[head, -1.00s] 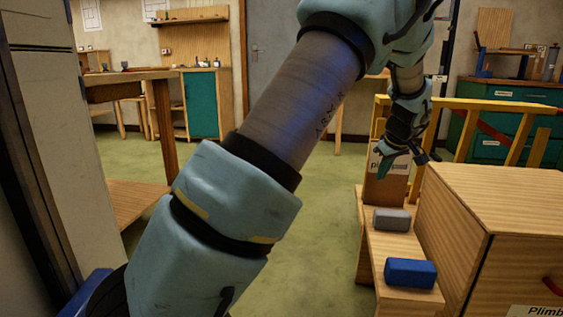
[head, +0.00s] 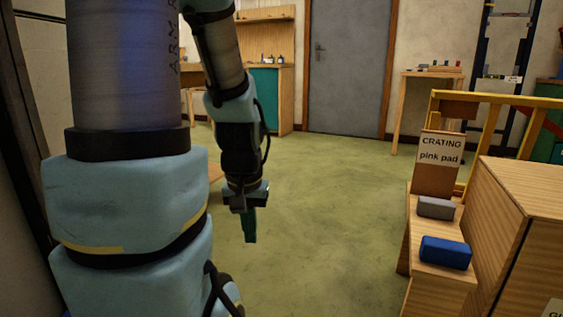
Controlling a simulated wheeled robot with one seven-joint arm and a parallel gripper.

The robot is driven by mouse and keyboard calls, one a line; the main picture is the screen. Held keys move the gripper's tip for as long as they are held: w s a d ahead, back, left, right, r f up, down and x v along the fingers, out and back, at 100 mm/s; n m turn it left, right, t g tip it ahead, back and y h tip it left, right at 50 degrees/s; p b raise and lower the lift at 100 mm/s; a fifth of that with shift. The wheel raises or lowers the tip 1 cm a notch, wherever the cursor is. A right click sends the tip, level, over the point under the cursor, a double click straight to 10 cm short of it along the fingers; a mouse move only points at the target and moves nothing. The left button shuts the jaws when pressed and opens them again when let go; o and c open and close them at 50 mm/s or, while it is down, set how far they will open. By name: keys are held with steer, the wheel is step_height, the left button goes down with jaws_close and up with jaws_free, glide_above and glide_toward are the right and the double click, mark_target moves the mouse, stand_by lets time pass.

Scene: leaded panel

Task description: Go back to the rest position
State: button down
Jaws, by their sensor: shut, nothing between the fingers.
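My gripper (head: 249,226) hangs pointing down in the middle left of the head view, over the open green floor. Its fingers are together with nothing between them. It is well apart from the bench and the blocks on the right. My arm fills the left side of the view and hides what lies behind it.
On the right a low wooden stand (head: 440,287) bears a blue block (head: 446,252), a grey block (head: 436,208) and a sign reading "CRATING pink pad" (head: 441,148). A large wooden box (head: 520,235) is beside it. A grey door (head: 348,70) is at the back. Green floor (head: 335,215) between is clear.

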step_height(320, 180, up, 38)
steer(key=p, duration=3.8)
steer(key=shift+s, duration=0.15)
steer(key=shift+a, duration=0.1)
